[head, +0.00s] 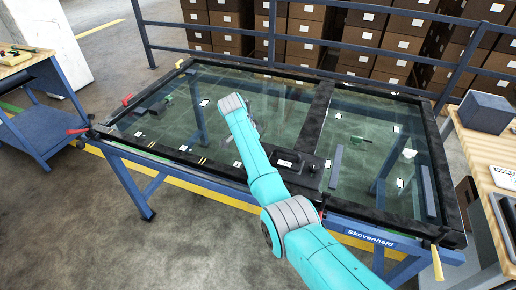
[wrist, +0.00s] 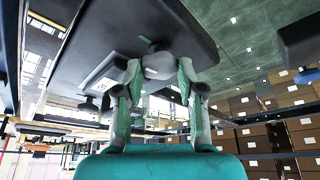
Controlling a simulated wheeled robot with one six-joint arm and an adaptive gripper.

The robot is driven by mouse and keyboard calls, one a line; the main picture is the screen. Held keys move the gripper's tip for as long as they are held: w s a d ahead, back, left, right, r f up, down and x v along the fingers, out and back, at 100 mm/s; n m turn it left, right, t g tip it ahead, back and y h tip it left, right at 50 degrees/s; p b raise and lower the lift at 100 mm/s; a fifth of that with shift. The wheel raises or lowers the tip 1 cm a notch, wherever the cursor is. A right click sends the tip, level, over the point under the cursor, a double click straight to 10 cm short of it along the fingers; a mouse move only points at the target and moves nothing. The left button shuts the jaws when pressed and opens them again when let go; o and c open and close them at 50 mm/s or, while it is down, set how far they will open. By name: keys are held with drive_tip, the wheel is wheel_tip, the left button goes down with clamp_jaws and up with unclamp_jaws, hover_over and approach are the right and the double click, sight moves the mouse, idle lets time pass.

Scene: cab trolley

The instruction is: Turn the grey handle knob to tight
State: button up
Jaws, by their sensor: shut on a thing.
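The grey handle knob (wrist: 160,66) shows in the wrist view as a rounded grey piece under a dark flat panel (wrist: 130,35). My gripper (wrist: 158,72) has one finger on each side of it, with the tips closed on it. Green pads show on the inner sides of the fingers. Any tight mark is too small or hidden to read. In the head view my teal arm reaches over the glass-topped blue trolley (head: 300,75), and it hides my gripper and the knob.
A black fitting (head: 290,163) sits on the trolley near my arm. Small dark knobs (wrist: 88,103) hang beside the left finger. Workbenches flank the trolley; a blue rail (head: 200,30) and stacked boxes stand behind.

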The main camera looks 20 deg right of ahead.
drive_tip(key=shift+m+g, duration=0.5)
drive_tip(key=shift+m, duration=0.6)
drive_tip(key=o, duration=1.1)
drive_tip(key=shift+w, duration=0.1)
drive_tip(key=shift+o, duration=0.2)
drive_tip(key=v, duration=1.2)
drive_tip(key=shift+a, duration=0.1)
